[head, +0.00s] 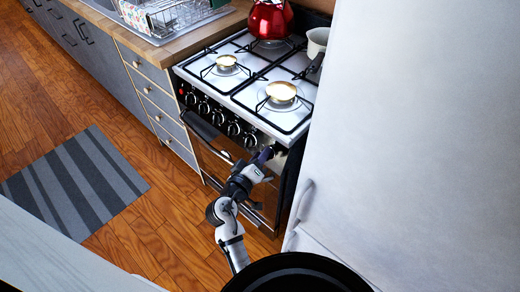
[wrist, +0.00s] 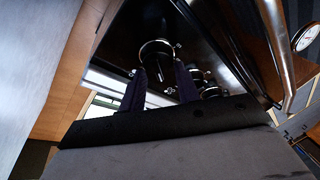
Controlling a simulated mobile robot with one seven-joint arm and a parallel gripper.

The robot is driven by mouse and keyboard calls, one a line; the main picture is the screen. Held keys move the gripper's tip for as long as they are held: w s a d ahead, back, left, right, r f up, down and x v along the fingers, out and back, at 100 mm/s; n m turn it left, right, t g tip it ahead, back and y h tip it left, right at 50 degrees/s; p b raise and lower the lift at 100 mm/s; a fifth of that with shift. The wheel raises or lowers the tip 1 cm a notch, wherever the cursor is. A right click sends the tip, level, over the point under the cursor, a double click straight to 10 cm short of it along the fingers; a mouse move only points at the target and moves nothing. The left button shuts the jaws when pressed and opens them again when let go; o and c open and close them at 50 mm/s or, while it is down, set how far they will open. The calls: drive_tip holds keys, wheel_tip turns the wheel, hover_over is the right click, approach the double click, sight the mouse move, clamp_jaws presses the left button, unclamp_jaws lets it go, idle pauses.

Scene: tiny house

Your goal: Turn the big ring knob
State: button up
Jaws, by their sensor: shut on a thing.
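The big ring knob (wrist: 157,52) is a dark knob with a bright metal ring on the stove's black front panel. In the wrist view it sits between my gripper's two dark fingers (wrist: 160,85), which are shut on it. In the head view my gripper (head: 264,156) reaches the right end of the stove's knob row and hides this knob. The knob's exact turn angle cannot be told. Several smaller black knobs (head: 234,128) run along the panel to the left; some also show in the wrist view (wrist: 205,83).
The stove (head: 243,98) has a red kettle (head: 270,20) and a pale pot (head: 317,42) at its back. The oven handle (head: 205,138) runs below the knobs. A tall white fridge (head: 410,120) stands close on the right. Open wooden floor and a striped rug (head: 75,180) lie left.

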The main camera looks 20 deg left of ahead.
drive_tip(key=shift+n+g+y+p, duration=0.3)
drive_tip(key=shift+n+p, duration=1)
drive_tip(key=shift+p, duration=0.05)
drive_tip(key=o, duration=0.9)
drive_tip(key=shift+o, duration=0.2)
drive_tip(key=shift+s, duration=0.1)
